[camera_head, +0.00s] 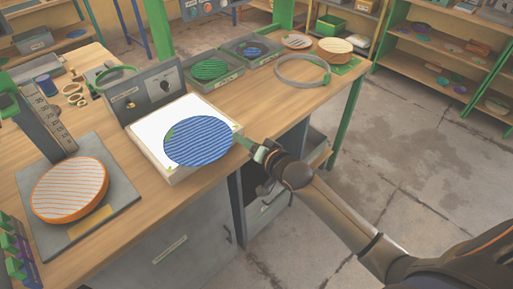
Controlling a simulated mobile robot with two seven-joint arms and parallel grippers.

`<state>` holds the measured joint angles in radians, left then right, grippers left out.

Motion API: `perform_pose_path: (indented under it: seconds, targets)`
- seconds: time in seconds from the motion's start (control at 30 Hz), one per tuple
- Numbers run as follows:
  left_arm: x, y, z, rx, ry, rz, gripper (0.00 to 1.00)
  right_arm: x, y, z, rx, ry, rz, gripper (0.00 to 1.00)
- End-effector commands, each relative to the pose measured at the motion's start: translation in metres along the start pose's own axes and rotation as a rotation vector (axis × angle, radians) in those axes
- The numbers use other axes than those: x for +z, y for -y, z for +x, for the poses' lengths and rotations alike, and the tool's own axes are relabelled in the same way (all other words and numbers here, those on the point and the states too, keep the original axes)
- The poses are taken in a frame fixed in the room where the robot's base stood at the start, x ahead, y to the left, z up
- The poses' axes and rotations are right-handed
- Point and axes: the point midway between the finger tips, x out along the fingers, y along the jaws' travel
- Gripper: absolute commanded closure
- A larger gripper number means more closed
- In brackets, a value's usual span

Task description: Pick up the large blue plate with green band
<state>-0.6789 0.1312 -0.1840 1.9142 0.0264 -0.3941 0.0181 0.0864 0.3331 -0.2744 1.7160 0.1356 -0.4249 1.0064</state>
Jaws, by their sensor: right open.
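The large blue striped plate (198,141) lies on a white-topped square box (163,119) at the middle of the bench. Its right edge reaches the box's right side. My left gripper is not in view.
An orange striped disc (70,188) sits on a grey base at the left. A control box (147,95) stands behind the white box. Trays with a green disc (209,69) and a blue disc, and a grey ring (302,71), lie further back. Floor is clear at right.

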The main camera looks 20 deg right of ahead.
Motion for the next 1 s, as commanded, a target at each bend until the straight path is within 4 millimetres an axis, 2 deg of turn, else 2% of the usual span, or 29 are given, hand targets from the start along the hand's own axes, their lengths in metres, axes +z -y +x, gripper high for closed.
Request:
perform_pose_path:
  seconds: [0.03,0.2,0.4,0.83,1.0]
  targets:
    - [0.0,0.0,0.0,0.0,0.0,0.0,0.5,0.001,0.0,-0.011,-0.001,0.001,-0.001,0.59]
    - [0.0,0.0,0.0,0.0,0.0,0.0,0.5,0.0,0.001,-0.038,-0.003,0.0,-0.001,0.59]
    - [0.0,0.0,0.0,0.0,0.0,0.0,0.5,0.0,0.002,-0.058,-0.004,-0.001,-0.001,0.59]
    - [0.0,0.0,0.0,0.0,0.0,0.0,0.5,-0.001,0.003,-0.062,-0.005,-0.002,-0.001,0.59]
    - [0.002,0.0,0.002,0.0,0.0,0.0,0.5,0.005,0.008,-0.055,-0.006,0.009,0.025,0.59]
